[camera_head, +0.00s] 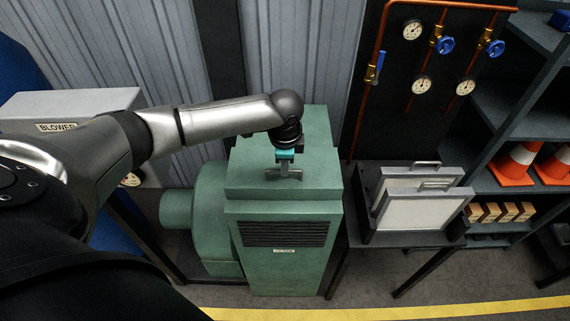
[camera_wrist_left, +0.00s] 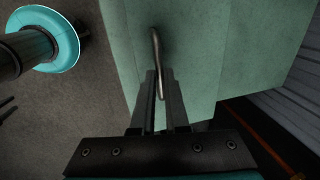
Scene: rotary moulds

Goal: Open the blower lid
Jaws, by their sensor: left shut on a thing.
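The green blower (camera_head: 285,225) stands on the floor in the middle of the head view, with a vented front and a round housing on its left. Its green lid (camera_head: 240,178) is on top and looks closed. A metal handle (camera_wrist_left: 157,50) on the lid runs between the fingers of my left gripper (camera_wrist_left: 160,85) in the left wrist view. My left gripper, also at the lid top in the head view (camera_head: 284,172), is shut on this handle. My right gripper is in neither view.
A grey box labelled BLOWER (camera_head: 58,127) stands at the left. To the right is a small table with framed filter panels (camera_head: 422,214). Behind it are copper pipes with gauges (camera_head: 412,30). Shelves with orange cones (camera_head: 513,165) stand at the far right.

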